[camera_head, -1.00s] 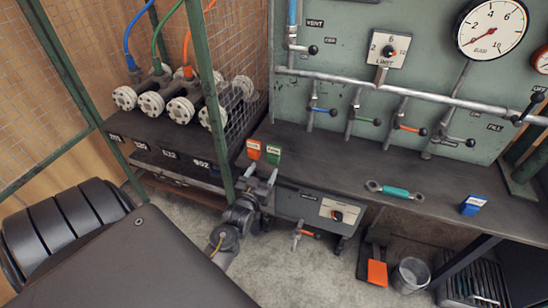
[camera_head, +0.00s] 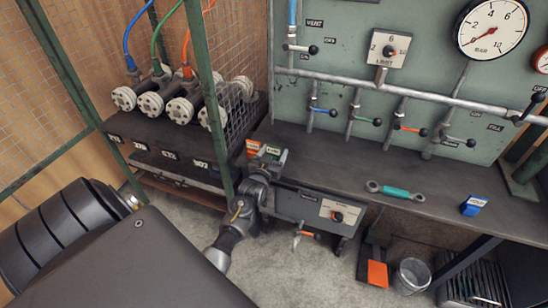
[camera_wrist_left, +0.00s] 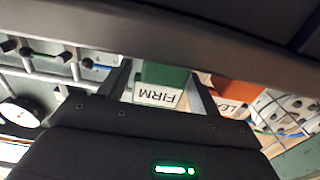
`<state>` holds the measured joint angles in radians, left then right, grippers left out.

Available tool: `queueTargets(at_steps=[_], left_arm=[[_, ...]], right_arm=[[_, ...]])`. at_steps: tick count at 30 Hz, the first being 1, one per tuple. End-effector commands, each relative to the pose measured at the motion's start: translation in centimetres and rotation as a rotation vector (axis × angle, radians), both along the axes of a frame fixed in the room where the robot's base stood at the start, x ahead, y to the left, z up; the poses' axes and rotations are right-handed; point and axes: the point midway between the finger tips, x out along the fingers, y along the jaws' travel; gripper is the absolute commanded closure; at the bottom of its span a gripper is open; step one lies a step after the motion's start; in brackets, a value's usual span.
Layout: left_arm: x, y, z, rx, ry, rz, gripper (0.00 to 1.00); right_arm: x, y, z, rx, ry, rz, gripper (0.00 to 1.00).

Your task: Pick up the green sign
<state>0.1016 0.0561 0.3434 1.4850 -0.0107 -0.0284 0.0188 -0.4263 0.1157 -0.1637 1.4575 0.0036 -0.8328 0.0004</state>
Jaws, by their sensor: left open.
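The green sign (camera_head: 271,149) stands near the left end of the dark bench, partly hidden by my gripper. In the left wrist view the green sign (camera_wrist_left: 163,84) appears upside down, with a white label reading FIRM. My left gripper (camera_head: 270,158) is at the sign. Its open fingers (camera_wrist_left: 158,88) show on either side of the green sign in the wrist view, with a gap beside it; contact cannot be told. My right gripper is out of view.
An orange sign (camera_head: 253,147) stands close on the left of the green one; it also shows in the wrist view (camera_wrist_left: 235,92). A green mesh-frame post (camera_head: 215,110) rises just left. A teal-handled tool (camera_head: 394,191) and a blue sign (camera_head: 473,205) lie farther right.

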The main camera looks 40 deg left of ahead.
Motion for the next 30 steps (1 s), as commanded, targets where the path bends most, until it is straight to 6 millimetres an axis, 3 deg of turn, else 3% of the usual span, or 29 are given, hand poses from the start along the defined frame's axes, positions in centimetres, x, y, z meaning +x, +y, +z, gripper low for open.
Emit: queueTargets(at_steps=[7, 16, 25, 30], left_arm=[[0.1, 0.0, 0.0, 0.0, 0.0, 0.0, 0.38], [0.1, 0.0, 0.0, 0.0, -0.001, -0.001, 0.74], [0.1, 0.0, 0.3, 0.0, -0.001, -0.001, 0.75], [0.1, 0.0, 2.0, 0.002, -0.003, -0.001, 0.75]], right_arm=[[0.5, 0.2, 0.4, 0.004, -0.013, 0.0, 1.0], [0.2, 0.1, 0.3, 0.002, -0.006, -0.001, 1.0], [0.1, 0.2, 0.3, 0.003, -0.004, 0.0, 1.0], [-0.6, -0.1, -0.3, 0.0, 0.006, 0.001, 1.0]])
